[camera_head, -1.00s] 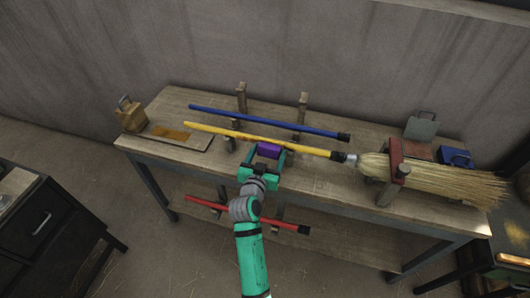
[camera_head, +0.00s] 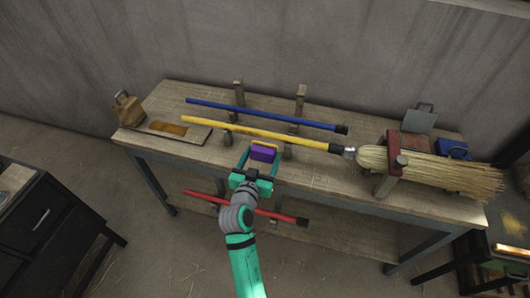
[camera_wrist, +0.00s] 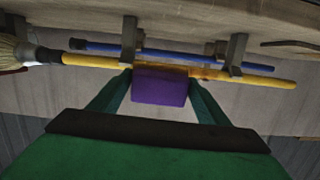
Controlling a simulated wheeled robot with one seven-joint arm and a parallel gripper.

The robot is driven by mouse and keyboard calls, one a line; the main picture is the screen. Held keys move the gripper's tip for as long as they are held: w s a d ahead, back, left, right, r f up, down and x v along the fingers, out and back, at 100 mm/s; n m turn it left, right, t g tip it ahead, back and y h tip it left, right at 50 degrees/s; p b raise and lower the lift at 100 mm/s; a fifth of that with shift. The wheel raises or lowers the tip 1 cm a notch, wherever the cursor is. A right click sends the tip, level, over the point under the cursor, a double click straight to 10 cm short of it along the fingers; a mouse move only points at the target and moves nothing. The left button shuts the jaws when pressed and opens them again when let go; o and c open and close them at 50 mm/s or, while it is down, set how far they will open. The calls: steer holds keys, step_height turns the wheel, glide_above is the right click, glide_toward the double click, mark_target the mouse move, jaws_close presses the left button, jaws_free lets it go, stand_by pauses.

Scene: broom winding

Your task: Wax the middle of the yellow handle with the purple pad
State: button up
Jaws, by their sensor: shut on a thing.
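The yellow handle (camera_head: 215,125) lies level across wooden rests above the bench, its black-sleeved right end joined to a straw broom head (camera_head: 430,170). My gripper (camera_head: 262,160) is shut on the purple pad (camera_head: 262,153), on the near side of the handle's middle. A narrow gap shows between pad and handle in the head view. In the wrist view the pad (camera_wrist: 160,87) sits between both fingers and overlaps the yellow handle (camera_wrist: 100,62), so contact cannot be told there. A darker amber patch (camera_wrist: 203,73) shows on the handle just beside the pad.
A blue pole (camera_head: 260,115) lies behind the handle. A red clamp (camera_head: 396,158) holds the broom head. A board with an amber patch (camera_head: 168,128) and a wooden block (camera_head: 128,110) are at left. A red pole (camera_head: 285,217) lies on the lower shelf.

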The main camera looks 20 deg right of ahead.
mark_target(260, 158)
steer(key=shift+s+a, duration=0.1)
steer(key=shift+s, duration=0.05)
steer(key=shift+v, duration=1.5)
